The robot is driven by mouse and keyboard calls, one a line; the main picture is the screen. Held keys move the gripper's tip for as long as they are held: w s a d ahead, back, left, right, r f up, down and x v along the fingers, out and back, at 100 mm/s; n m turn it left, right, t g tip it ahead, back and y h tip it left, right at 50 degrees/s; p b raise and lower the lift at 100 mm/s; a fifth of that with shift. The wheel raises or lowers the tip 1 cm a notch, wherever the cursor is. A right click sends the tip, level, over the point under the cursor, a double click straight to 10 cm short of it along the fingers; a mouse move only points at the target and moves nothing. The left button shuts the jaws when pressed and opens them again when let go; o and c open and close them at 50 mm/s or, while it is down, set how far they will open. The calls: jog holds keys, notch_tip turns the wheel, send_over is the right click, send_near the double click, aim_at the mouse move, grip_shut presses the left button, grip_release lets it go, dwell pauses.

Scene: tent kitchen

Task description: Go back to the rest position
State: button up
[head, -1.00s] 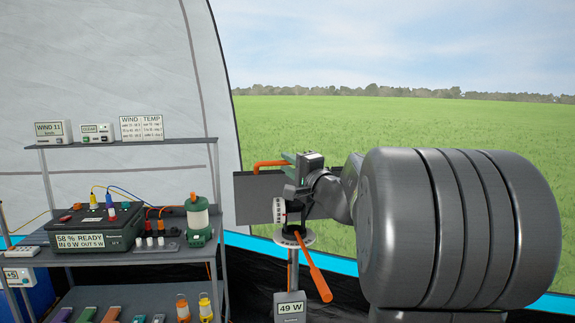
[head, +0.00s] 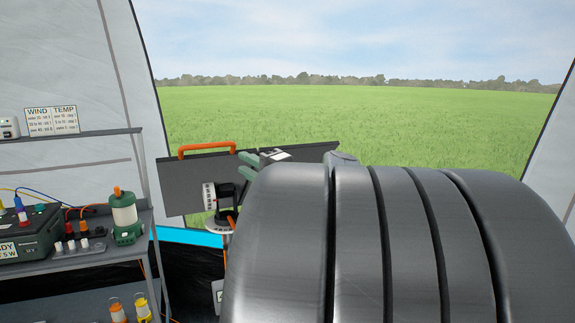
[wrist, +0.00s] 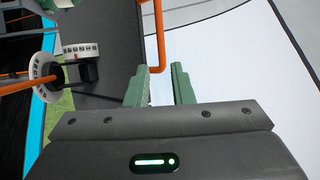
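My gripper shows in the wrist view (wrist: 160,85) as two green fingers with a clear gap between them and nothing held. In the head view the gripper (head: 250,160) is partly hidden behind my large grey arm link, in front of a dark flat panel. The panel (head: 180,188) has an orange handle (head: 207,148) along its top. In the wrist view the handle (wrist: 160,45) runs down close to the fingertips; it does not lie between them, and I cannot tell if it touches. A white marked dial (head: 209,196) sits on the panel's mount.
A grey shelf rack (head: 80,262) at the left holds a dark power box (head: 30,240) and a green lantern (head: 124,216). An orange lantern (head: 117,311) stands lower down. A WIND and TEMP card (head: 51,121) stands on the top shelf. Open field lies beyond the tent opening.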

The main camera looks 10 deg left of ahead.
aim_at(214, 146)
jog(key=p+x, duration=0.2)
jog(key=x, duration=1.1)
jog(key=shift+w+a+r, duration=0.1)
jog(key=shift+a+r, duration=0.05)
jog(key=shift+a, duration=0.1)
jog(key=shift+w+a+r+p, duration=0.1)
jog(key=shift+w+a+p, duration=0.1)
jog(key=shift+p, duration=0.15)
jog(key=shift+s, duration=0.15)
